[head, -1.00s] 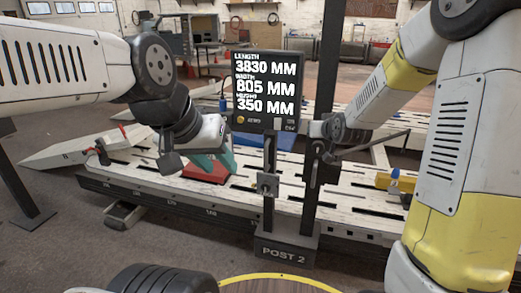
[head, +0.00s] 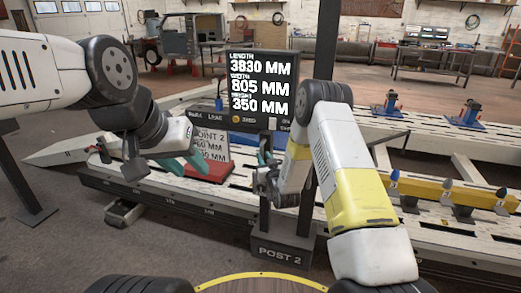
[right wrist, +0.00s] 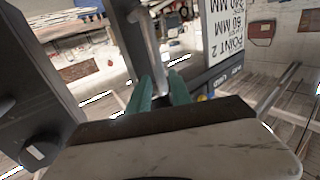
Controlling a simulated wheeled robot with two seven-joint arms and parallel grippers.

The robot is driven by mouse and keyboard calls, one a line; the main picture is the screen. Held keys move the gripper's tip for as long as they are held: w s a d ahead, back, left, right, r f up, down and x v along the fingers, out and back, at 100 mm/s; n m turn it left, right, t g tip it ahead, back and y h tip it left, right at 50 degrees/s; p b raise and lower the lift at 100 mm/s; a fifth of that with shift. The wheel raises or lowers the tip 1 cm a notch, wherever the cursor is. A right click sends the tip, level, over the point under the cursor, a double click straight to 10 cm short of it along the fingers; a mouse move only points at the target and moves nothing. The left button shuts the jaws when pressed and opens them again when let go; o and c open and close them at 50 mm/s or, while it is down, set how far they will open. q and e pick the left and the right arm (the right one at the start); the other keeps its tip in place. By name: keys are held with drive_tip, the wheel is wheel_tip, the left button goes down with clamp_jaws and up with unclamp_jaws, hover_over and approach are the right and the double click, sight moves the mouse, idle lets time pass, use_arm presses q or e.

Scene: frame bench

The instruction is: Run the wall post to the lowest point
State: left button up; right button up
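The dark wall post (head: 302,205), its base labelled POST 2 (head: 280,254), stands upright in the middle of the head view. Its display (head: 258,92) reads length 3830, width 805, height 350 MM. My right gripper (head: 262,165) is at the post below the display and covers the small block on the narrow upright. In the right wrist view its teal fingers (right wrist: 159,92) stand a little apart, with the end of a grey bar (right wrist: 149,45) between them; whether they touch it is unclear. My left gripper (head: 187,164) is open and empty, left of the post.
A white slotted bench (head: 240,200) runs behind the post. A sign on a red base (head: 208,170) stands on it behind my left gripper. A yellow rail (head: 450,192) with several cone-shaped tips and blue stands (head: 467,116) are at the right.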

sight(262, 153)
drive_tip(key=shift+x, duration=2.05)
clamp_jaws()
